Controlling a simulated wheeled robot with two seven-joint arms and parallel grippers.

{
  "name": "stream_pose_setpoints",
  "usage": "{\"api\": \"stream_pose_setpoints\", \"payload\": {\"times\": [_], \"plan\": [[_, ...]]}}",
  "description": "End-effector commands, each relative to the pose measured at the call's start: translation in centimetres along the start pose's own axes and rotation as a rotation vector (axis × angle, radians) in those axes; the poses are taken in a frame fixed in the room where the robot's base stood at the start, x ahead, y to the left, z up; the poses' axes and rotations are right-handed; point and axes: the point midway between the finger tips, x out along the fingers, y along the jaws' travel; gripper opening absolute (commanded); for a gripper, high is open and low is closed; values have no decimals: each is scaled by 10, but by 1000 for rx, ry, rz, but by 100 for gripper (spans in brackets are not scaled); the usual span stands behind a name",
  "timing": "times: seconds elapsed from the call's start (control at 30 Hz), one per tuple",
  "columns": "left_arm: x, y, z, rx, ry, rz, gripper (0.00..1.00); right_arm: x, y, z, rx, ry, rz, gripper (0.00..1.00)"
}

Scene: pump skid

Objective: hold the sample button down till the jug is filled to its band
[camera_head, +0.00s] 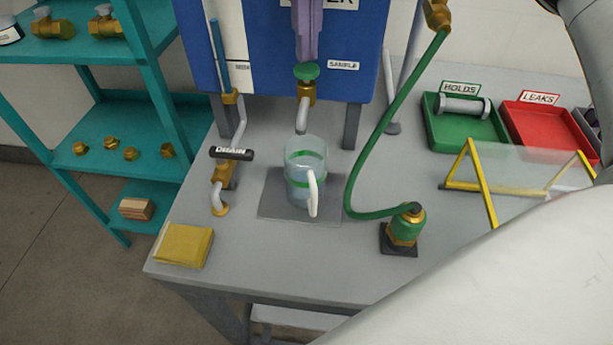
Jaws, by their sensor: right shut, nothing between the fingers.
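The green sample button (307,71) sits on top of a brass tap with a pale spout, beside the SAMPLE label (343,65). My right gripper (304,56) shows as purple fingers, shut and empty, pointing down from the top edge. Its tips are at the button; I cannot tell whether they touch it. The clear jug (299,174) with a green band and white handle stands upright on a dark grey mat (270,203), below the spout. Its lower part looks bluish, like liquid below the band, but the exact level is unclear. My left gripper is out of view.
A DRAIN valve (231,153) stands left of the jug, with a yellow pad (183,245) in front. A green hose (363,150) runs to a fitting (406,226) at right. Green (437,143) and red (522,140) trays and a yellow-framed screen (482,190) lie farther right.

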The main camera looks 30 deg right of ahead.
Motion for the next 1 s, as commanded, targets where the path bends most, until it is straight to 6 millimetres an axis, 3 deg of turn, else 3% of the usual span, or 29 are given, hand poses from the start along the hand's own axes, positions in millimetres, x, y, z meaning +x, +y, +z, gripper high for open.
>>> {"api": "stream_pose_setpoints", "payload": {"times": [1.0], "plan": [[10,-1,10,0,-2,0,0,20,0,0,1,0,0,0]]}}
